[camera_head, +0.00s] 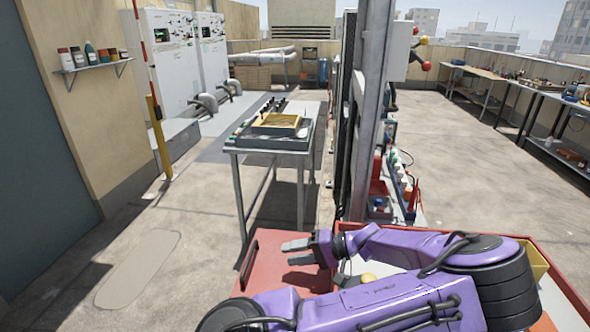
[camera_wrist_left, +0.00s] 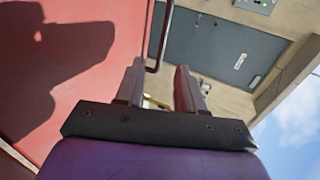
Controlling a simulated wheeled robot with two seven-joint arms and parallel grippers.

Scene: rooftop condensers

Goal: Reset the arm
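My purple left arm comes in at the bottom of the head view, bends at the right, and reaches back toward the left. My left gripper (camera_head: 296,252) points left over the red cart top (camera_head: 265,270). Its two fingers stand apart. In the left wrist view the fingers of the left gripper (camera_wrist_left: 160,67) also show apart, with nothing held between them. My right arm and right gripper are not in view.
A metal table (camera_head: 240,148) with a yellow tray (camera_head: 277,121) stands ahead. A grey post (camera_head: 366,120) rises beyond the cart. White cabinets (camera_head: 167,60) stand at the back left, workbenches (camera_head: 487,73) at the right. The floor at the left is clear.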

